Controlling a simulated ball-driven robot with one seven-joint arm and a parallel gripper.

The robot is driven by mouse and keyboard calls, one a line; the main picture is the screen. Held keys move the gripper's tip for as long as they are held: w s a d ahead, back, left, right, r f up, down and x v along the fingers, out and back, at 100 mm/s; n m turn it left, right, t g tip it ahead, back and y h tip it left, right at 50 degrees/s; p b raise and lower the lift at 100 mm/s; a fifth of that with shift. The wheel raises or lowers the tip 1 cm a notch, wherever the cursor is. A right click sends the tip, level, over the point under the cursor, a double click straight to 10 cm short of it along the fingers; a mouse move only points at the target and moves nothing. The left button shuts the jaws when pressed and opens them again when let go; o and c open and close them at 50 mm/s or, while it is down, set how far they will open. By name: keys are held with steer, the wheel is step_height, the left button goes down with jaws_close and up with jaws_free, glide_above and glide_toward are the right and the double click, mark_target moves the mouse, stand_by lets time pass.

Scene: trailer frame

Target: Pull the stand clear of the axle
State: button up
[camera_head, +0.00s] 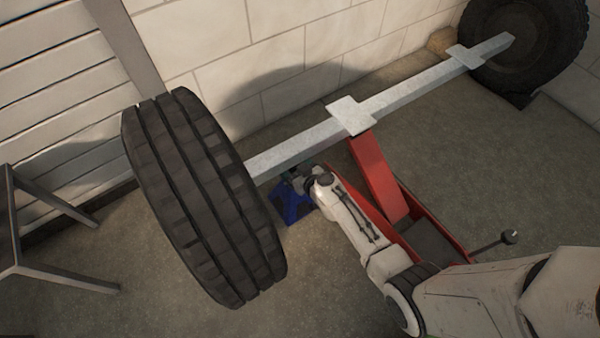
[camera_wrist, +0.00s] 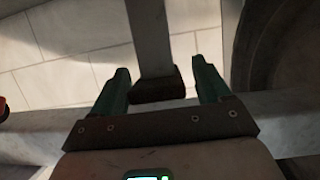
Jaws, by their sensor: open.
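The blue stand (camera_head: 292,205) is on the floor under the axle (camera_head: 305,146), close to the near wheel, partly hidden by my arm. My gripper (camera_head: 297,178) is at the stand's upper part, just below the axle. In the wrist view my gripper (camera_wrist: 163,85) is open, its two green fingers apart. A pale post (camera_wrist: 151,40) with a dark brown block (camera_wrist: 157,86) at its end shows between them, apparently the stand's upper part. The block lies close to the axle (camera_wrist: 275,128). I cannot tell whether the fingers touch it.
A red jack (camera_head: 377,178) is under the axle's middle, right of my arm, with a handle (camera_head: 492,243). A large tire (camera_head: 205,200) is on the left, another tire (camera_head: 525,45) at the far right. A metal frame (camera_head: 45,270) is at left. Floor left of my forearm is clear.

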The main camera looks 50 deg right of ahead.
steer(key=shift+w+d+f, duration=0.1)
steer(key=shift+w+f, duration=0.05)
steer(key=shift+w, duration=0.25)
jaws_close()
stand_by(0.6)
